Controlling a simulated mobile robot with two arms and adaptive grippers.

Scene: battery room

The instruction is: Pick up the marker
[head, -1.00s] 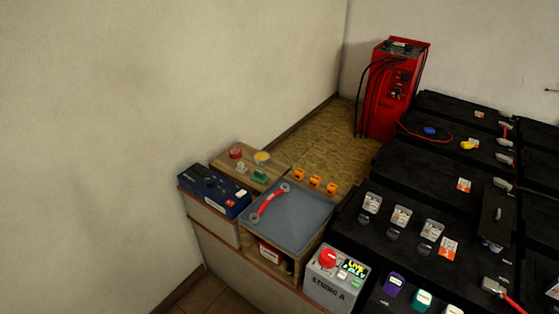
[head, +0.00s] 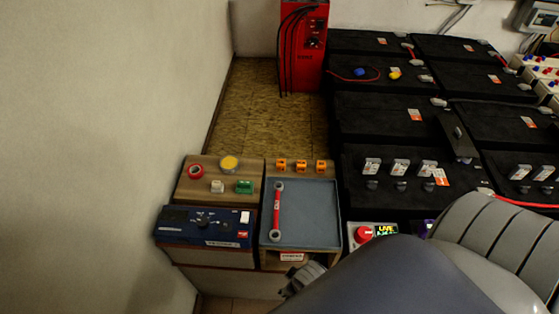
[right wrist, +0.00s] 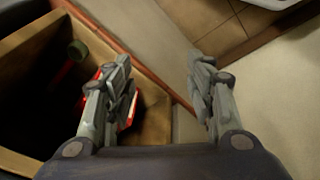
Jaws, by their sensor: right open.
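I cannot make out a marker for certain in either view. In the right wrist view, a dark wooden compartment (right wrist: 22,50) lies at the left. Inside it a dark green round end (right wrist: 78,51) and a bit of red show in shadow; I cannot tell what they belong to. A red and white item (right wrist: 130,110) is partly hidden behind the left finger. My right gripper (right wrist: 160,65) is open and empty, at the compartment's edge. In the head view my right gripper (head: 303,278) is low, in front of the wooden box with the grey mat (head: 308,215). My left gripper is out of view.
A red wrench-like tool (head: 277,210) lies on the mat. A blue instrument (head: 205,225) stands left of it, with a wooden tray (head: 203,177) behind. Black batteries (head: 385,110) fill the right, and a red charger (head: 303,45) stands behind. My arm hides the lower right.

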